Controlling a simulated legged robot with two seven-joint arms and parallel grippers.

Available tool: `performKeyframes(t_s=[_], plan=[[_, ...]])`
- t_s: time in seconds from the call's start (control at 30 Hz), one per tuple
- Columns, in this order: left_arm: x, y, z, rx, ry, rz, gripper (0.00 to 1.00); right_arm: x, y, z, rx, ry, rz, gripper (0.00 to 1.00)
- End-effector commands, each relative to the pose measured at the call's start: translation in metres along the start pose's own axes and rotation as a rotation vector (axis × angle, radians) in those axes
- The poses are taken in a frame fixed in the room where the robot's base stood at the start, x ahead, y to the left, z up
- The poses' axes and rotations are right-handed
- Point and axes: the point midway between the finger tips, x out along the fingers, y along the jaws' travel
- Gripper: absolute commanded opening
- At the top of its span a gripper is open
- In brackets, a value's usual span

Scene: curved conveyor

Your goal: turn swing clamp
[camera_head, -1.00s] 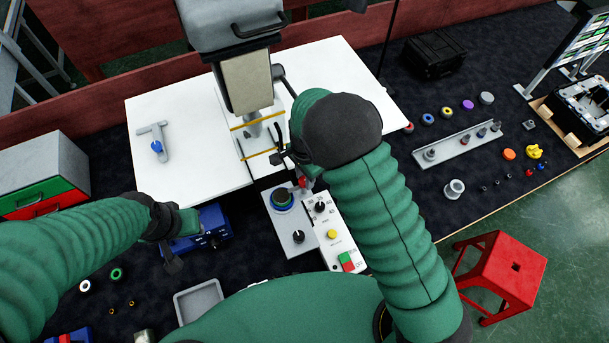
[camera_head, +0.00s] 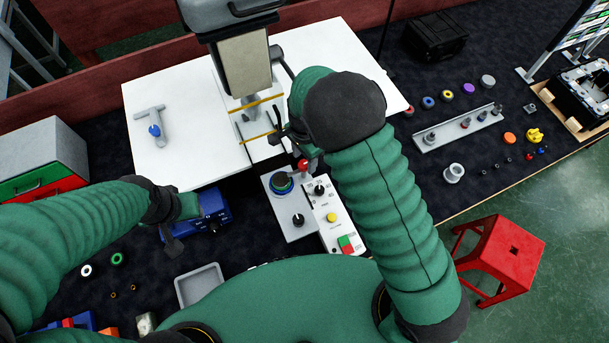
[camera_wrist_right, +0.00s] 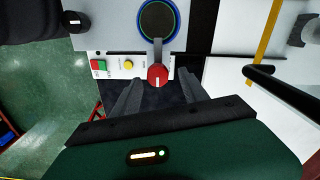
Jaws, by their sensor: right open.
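A grey lever with a red ball knob (camera_wrist_right: 158,75) runs from a dark round disc with a blue-green ring (camera_wrist_right: 158,20) in the right wrist view. The red knob also shows in the head view (camera_head: 303,166), beside the ringed disc (camera_head: 283,182). My right gripper (camera_wrist_right: 159,82) is open, its two grey fingers on either side of the knob; contact cannot be told. In the head view my right forearm hides most of that gripper. My left gripper (camera_head: 175,238) is beside a blue box (camera_head: 210,215); its finger gap is unclear.
A control panel (camera_head: 330,215) with dials and buttons adjoins the disc. A machine head (camera_head: 243,70) stands over the white table (camera_head: 190,150). A black bent handle (camera_wrist_right: 285,88) is close to my right gripper. A grey T-shaped piece with a blue knob (camera_head: 154,131) lies at left.

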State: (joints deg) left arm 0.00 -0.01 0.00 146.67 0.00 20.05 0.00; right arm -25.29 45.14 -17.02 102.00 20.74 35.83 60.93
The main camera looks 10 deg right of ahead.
Motion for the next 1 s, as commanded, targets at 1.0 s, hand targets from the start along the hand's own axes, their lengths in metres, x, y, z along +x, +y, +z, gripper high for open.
performKeyframes(t_s=[1.0], plan=[[0.048, 0.000, 0.011, 0.000, 0.000, 0.000, 0.36, -0.039, 0.127, 0.096, 0.000, 0.000, 0.001, 0.52]])
